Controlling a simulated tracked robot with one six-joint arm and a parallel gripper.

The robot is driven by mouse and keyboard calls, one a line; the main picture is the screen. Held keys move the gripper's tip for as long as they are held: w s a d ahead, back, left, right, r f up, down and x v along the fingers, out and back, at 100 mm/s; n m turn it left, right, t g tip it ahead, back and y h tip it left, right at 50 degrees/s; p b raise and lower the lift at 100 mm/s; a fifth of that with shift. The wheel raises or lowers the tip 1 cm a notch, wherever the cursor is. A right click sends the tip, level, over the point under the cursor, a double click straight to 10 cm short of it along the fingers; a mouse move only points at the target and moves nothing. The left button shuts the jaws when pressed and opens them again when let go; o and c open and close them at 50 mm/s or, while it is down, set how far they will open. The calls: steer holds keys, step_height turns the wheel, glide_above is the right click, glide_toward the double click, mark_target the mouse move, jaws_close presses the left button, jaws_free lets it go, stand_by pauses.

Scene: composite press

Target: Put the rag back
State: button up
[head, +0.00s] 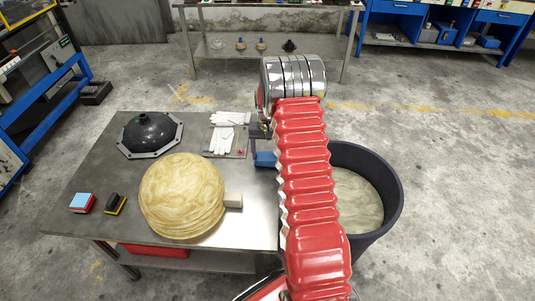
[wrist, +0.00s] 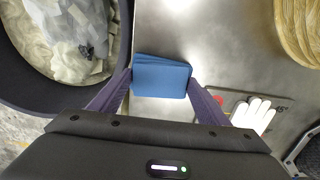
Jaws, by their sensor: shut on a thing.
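The rag is a blue folded cloth (wrist: 161,78), seen between the two fingers of my gripper (wrist: 160,84) in the wrist view. My gripper is shut on it. In the head view the rag (head: 264,159) shows as a small blue patch left of my red arm, at the right part of the metal table (head: 95,160). The gripper itself is mostly hidden there behind the arm. I cannot tell whether the rag touches the table top or hangs just above it.
A black bin (head: 393,190) with pale material stands right of the table. White gloves (head: 222,138), a black dome on a plate (head: 150,133), a stack of tan discs (head: 182,195), a pale block (head: 233,200), a blue-and-red block (head: 82,203) and a black-yellow one (head: 115,204) are on the table.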

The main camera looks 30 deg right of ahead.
mark_target(267, 156)
steer(key=shift+f, duration=0.15)
steer(key=o, duration=1.1)
step_height(267, 156, up, 12)
stand_by(0.3)
stand_by(0.4)
